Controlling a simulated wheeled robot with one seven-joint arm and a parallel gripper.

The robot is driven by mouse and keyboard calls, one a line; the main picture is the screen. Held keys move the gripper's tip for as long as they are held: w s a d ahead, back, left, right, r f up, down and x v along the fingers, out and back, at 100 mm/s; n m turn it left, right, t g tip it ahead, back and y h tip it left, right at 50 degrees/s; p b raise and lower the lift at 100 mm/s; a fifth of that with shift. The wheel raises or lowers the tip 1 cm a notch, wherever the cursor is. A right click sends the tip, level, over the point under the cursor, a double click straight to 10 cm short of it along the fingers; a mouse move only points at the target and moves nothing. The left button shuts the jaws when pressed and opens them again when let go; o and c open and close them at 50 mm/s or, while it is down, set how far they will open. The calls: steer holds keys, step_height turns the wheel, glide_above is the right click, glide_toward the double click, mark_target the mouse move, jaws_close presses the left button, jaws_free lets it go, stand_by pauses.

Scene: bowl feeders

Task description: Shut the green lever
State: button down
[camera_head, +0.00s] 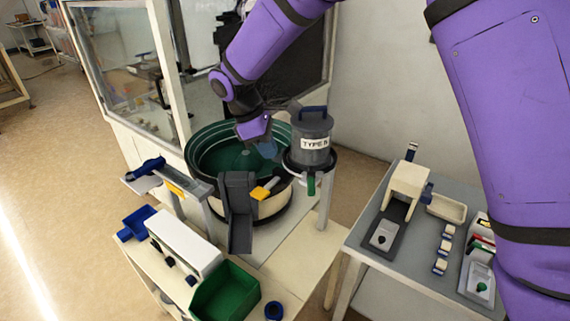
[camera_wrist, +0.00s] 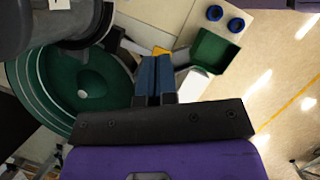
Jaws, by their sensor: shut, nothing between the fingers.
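The green lever (camera_head: 311,186) hangs pointing down under the grey canister labelled TYPE B (camera_head: 312,145), in the head view. My gripper (camera_head: 268,149) is to the left of the canister, above the green bowl feeder (camera_head: 215,152), apart from the lever. In the wrist view the blue fingers of my gripper (camera_wrist: 155,78) are together with nothing between them. The canister (camera_wrist: 28,25) fills the upper left of the wrist view and the bowl (camera_wrist: 50,85) lies below it. I cannot make out the lever in the wrist view.
A grey chute (camera_head: 239,212) and a yellow block (camera_head: 262,193) stand at the bowl's front. A green bin (camera_head: 224,293) and a white box (camera_head: 184,243) are on the front table. A grey side table (camera_head: 408,268) with small parts stands to the right.

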mark_target(311, 181)
steer(key=s+d+f, duration=0.1)
steer(key=d+f, duration=0.6)
steer(key=f, duration=0.2)
steer(key=shift+d, duration=0.3)
steer(key=shift+s+d+n, duration=0.15)
steer(key=shift+d+n, duration=0.35)
steer(key=shift+d, duration=0.1)
